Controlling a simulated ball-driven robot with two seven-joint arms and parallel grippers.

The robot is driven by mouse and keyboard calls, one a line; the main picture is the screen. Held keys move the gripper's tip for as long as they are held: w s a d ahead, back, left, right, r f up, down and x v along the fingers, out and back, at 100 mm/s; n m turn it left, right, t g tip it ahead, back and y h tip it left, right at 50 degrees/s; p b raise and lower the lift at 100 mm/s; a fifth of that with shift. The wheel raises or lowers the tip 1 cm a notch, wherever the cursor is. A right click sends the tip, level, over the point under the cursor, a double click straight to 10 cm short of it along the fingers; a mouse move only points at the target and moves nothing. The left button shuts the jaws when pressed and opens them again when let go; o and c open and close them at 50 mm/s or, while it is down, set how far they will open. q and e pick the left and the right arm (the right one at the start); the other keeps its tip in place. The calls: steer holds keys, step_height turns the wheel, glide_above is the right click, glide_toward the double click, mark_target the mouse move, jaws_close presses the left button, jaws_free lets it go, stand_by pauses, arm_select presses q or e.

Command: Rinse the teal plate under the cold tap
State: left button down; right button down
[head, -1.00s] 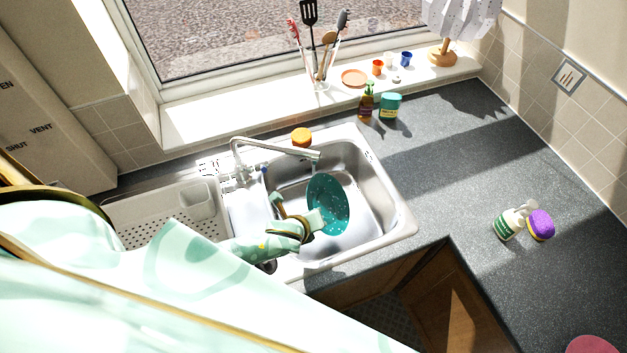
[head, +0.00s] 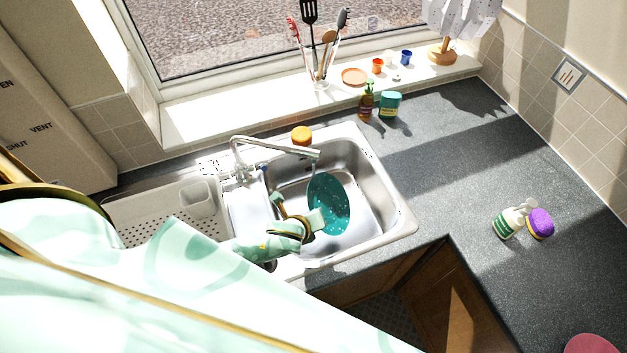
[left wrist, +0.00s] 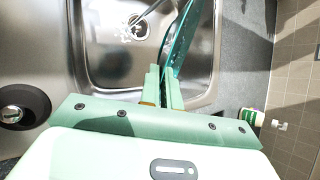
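The teal plate (head: 331,205) is speckled with pale spots and is held tilted inside the steel sink bowl; in the left wrist view it shows nearly edge-on (left wrist: 180,42). My left gripper (head: 316,218) is shut on its near edge, and the fingers also show in the left wrist view (left wrist: 163,88). The silver tap (head: 275,146) arches over the bowl, with its spout end just above the plate's far edge. A faint thin stream seems to fall from the spout towards the plate. My right gripper is not in view.
The sink rim (head: 398,226) surrounds the bowl, with a perforated drainer (head: 150,225) on the left. An orange sponge-like item (head: 301,136) sits behind the tap. A spray bottle (head: 510,222) and purple sponge (head: 540,223) stand on the right counter, which has clear room.

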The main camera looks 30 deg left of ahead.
arm_select(q)
steer(key=s+d+r+p, duration=0.2)
steer(key=d+r+p, duration=0.1)
steer(key=r+p, duration=0.1)
steer(key=shift+s+r+p, duration=0.2)
steer(key=shift+r+p, duration=0.1)
steer(key=shift+r, duration=0.2)
steer(key=shift+d, duration=0.1)
